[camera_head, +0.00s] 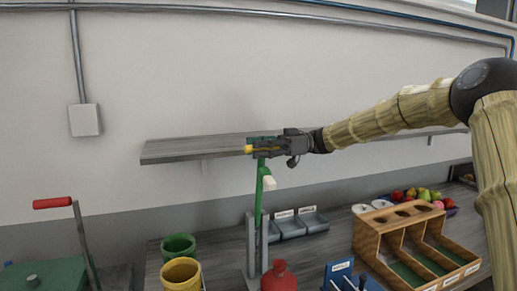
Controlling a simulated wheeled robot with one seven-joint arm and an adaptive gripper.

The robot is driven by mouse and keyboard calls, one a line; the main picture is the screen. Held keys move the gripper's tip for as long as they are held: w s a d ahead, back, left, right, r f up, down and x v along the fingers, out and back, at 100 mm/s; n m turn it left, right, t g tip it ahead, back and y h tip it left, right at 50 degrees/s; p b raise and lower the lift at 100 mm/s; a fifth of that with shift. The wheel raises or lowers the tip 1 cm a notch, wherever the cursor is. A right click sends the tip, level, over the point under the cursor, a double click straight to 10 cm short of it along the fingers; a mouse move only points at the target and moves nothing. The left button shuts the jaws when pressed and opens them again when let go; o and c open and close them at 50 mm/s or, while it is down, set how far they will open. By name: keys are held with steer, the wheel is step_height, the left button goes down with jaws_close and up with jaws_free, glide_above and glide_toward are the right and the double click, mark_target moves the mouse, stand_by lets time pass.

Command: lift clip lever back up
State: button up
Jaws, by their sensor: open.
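A tall green lever stand (258,205) rises from a grey metal upright on the bench, near the middle of the head view. A yellow tip (248,149) shows at its top, just left of my gripper, and looks like the end of a lever handle. A pale block (268,183) hangs on the stand below. My gripper (272,146) is open at the top of the stand, reaching in from the right, with its fingers around or beside the handle. The fingers hide most of the handle, and I cannot tell whether they touch it.
A grey wall shelf (190,149) runs behind my gripper. A red-handled lever (52,203) stands at left. Green (178,243) and yellow (181,272) cups, a red bottle (279,279), grey bins (290,225) and a wooden organizer (372,235) crowd the bench. Fruit (423,195) lies behind.

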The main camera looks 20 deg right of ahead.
steer(key=d, duration=1.2)
steer(key=shift+w, duration=0.25)
